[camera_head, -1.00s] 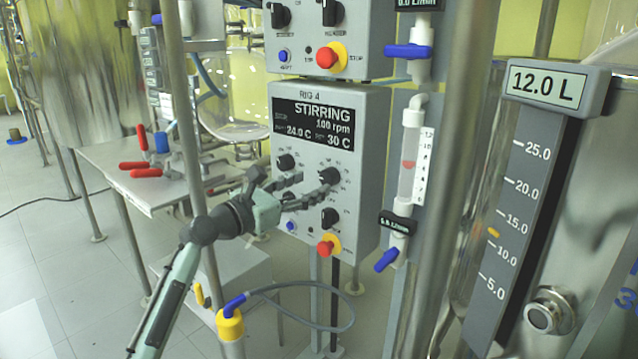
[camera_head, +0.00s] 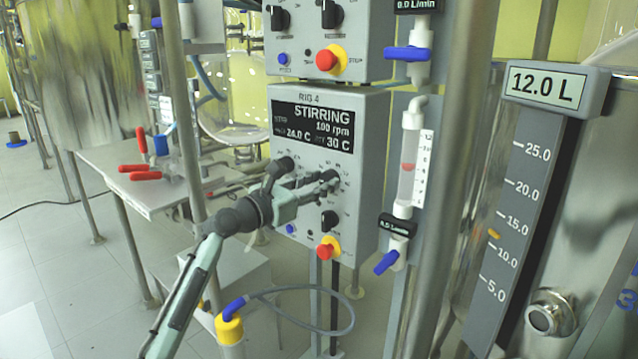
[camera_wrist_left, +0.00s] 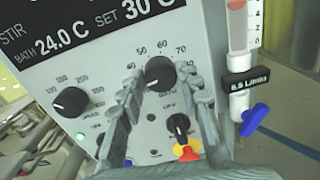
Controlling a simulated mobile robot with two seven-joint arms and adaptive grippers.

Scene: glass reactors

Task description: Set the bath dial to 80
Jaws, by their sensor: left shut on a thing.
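The bath dial, a round black knob, shows in the wrist view (camera_wrist_left: 159,72) with 40, 50, 60 and 70 printed around it. My left gripper (camera_head: 322,185) reaches it from the left, its fingers on either side of the knob and shut on it. In the wrist view my left gripper (camera_wrist_left: 163,80) shows both fingers flanking the knob. The display (camera_head: 313,124) reads STIRRING, 100 rpm, bath 24.0 C and set 30 C. The exact dial pointing is hard to read. My right gripper is not in view.
A stirring dial (camera_wrist_left: 70,102) sits left of the bath dial. A smaller black switch (camera_head: 329,218) and a red stop button on a yellow collar (camera_head: 328,247) are below. A flow tube (camera_head: 410,165) with blue valves stands close on the right.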

